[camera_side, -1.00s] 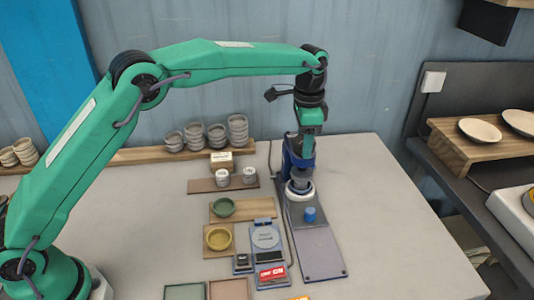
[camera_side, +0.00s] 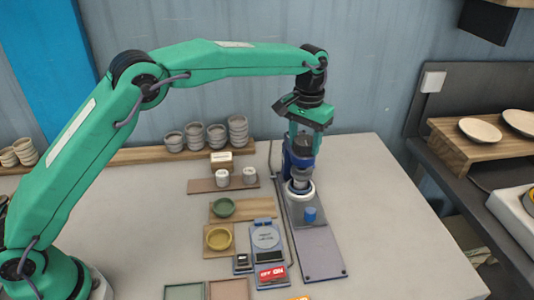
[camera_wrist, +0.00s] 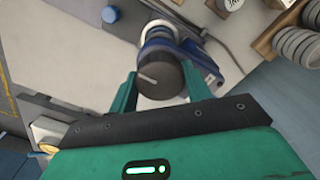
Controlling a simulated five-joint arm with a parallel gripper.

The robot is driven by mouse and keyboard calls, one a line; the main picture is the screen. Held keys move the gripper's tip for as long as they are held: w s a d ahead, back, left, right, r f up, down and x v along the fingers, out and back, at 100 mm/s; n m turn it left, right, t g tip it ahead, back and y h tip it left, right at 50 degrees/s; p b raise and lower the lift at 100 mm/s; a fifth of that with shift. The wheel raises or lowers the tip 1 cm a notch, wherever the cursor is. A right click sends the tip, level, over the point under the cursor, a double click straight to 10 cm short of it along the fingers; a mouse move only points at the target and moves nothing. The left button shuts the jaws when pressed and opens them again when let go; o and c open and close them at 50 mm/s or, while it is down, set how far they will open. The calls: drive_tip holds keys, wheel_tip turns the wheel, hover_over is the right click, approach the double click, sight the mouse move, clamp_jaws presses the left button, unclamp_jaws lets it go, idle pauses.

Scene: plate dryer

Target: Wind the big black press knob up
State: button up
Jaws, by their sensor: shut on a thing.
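The big black press knob (camera_wrist: 160,81) is a dark round cylinder with a pale line on its top, seen in the wrist view between my two green fingers. It sits on top of the blue press (camera_side: 300,160), which stands upright at the back of its grey base plate (camera_side: 318,255). In the side view the knob (camera_side: 302,146) is partly covered by my fingers. My gripper (camera_side: 303,140) points straight down over the press and is shut on the knob. It also shows in the wrist view (camera_wrist: 160,90), with one finger on each side of the knob.
Stacked bowls (camera_side: 238,130) stand on a shelf behind. The table right of the press is clear.

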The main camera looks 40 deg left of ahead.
sight(304, 140)
drive_tip(key=shift+n, duration=0.3)
drive_tip(key=o, duration=1)
drive_tip(key=shift+c, duration=0.2)
drive_tip(key=shift+r, duration=0.1)
drive_tip(key=shift+r, duration=3.85)
